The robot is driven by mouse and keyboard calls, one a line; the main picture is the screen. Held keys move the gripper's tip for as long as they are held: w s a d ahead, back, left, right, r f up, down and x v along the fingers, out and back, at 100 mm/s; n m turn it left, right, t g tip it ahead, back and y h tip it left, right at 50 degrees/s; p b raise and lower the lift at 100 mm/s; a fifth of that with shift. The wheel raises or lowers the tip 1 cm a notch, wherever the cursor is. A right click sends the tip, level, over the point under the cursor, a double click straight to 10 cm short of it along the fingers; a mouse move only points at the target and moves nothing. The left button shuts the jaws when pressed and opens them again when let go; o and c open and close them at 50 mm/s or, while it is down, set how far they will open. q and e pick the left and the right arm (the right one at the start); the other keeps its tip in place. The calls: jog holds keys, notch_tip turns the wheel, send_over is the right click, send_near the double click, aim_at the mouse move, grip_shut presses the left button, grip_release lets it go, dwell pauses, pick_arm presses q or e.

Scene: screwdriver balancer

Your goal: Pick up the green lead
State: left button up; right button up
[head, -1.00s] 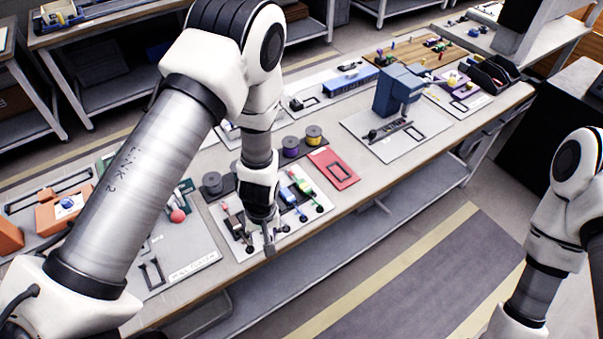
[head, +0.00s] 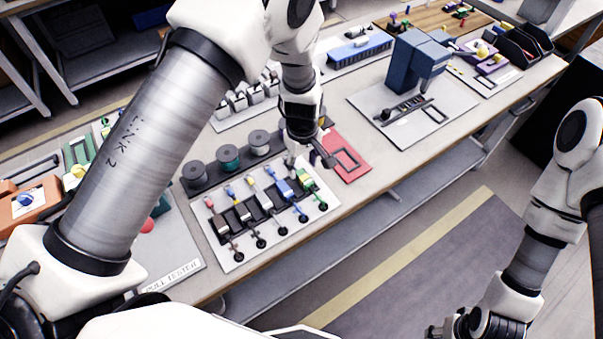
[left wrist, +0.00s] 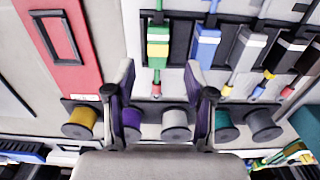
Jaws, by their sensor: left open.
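The green lead (head: 305,179) is at the right end of a row of leads on a white board in the head view. It has a green body with a pale band. In the left wrist view the green lead (left wrist: 158,48) sits in a dark holder, its thin end with a red tip pointing toward my gripper. My left gripper (head: 308,160) is open and empty above the lead's far end. In the left wrist view its two fingers (left wrist: 160,85) stand on either side of the red tip. My right gripper (head: 458,325) is low at the bottom right, its jaws unclear.
A blue lead (head: 283,188) lies beside the green one, with other leads further left. Spools, including a grey one (head: 193,173), stand behind the leads. A red frame plate (head: 350,170) lies right of the board. A blue press (head: 408,75) stands further right.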

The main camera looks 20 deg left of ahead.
aim_at(304, 177)
pick_arm(q)
jog(key=f+p, duration=0.1)
jog(key=f, duration=0.3)
jog(key=shift+d+f+p, duration=0.1)
jog(key=shift+d+p, duration=0.1)
jog(key=shift+p, duration=0.15)
jog(key=shift+f, duration=0.45)
grip_shut()
jog(key=shift+r, duration=0.1)
